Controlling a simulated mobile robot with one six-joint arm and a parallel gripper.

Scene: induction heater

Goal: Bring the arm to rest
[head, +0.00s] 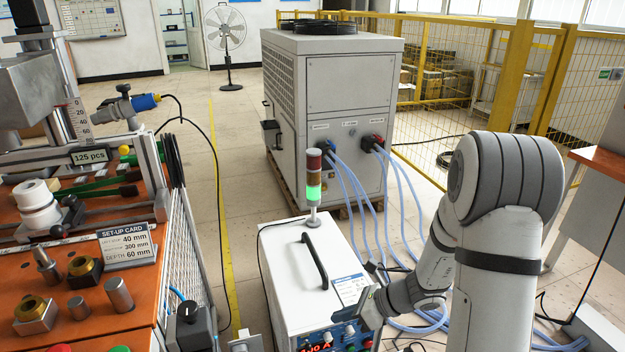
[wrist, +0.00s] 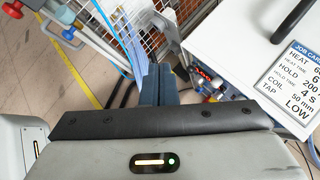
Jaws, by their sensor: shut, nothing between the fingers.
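My gripper (head: 372,306) is at the front right corner of the white induction heater box (head: 290,255), close to its control panel (head: 340,338). In the wrist view its two dark fingers (wrist: 158,84) lie side by side, shut and empty. I cannot tell whether the gripper touches the box. My arm is bent, with its large grey-banded joint raised at the right of the head view and the forearm reaching down and left.
An orange bench (head: 75,285) with tooling stands at left. The large chiller cabinet (head: 335,110) stands behind the heater, joined to it by blue hoses (head: 405,195). A green-lit signal tower (head: 313,186) rises from the box. A yellow fence (head: 465,65) stands behind. Floor is open left of the chiller.

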